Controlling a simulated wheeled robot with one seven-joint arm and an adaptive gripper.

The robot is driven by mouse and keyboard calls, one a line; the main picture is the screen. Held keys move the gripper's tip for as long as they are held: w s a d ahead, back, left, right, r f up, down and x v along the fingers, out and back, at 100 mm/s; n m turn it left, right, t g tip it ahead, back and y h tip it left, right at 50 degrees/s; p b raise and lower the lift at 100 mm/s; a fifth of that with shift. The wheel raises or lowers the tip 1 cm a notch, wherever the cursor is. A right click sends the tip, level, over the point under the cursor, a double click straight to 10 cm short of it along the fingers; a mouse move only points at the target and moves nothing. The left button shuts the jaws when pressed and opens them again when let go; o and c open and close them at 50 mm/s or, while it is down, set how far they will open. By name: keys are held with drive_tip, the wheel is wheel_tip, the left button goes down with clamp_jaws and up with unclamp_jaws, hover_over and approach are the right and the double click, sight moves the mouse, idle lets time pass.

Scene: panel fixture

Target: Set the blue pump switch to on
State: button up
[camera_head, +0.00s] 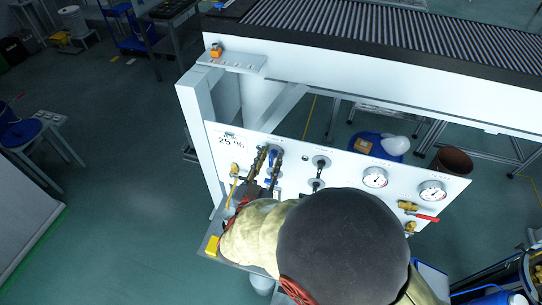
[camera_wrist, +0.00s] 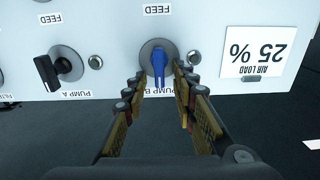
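The blue pump switch (camera_wrist: 159,66) sits on a round grey plate on the white panel (camera_wrist: 105,22), above a label reading PUMP B in the upside-down wrist view. Its handle lies roughly up and down in that picture. My gripper (camera_wrist: 158,76) is open, with one finger on each side of the blue handle; a narrow gap shows on both sides. In the head view my gripper (camera_head: 269,154) is at the panel's upper left, and a bit of the blue switch (camera_head: 271,157) shows between the fingers. My arm hides part of the panel there.
A black switch (camera_wrist: 62,69), labelled PUMP A, is beside the blue one. A 25 % air load card (camera_wrist: 254,52) is on the other side. Two gauges (camera_head: 375,177) and a red-handled valve (camera_head: 424,217) are farther right. A conveyor (camera_head: 350,30) runs behind.

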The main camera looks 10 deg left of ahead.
drive_tip(key=shift+w, duration=0.6)
drive_tip(key=c, duration=0.4)
clamp_jaws()
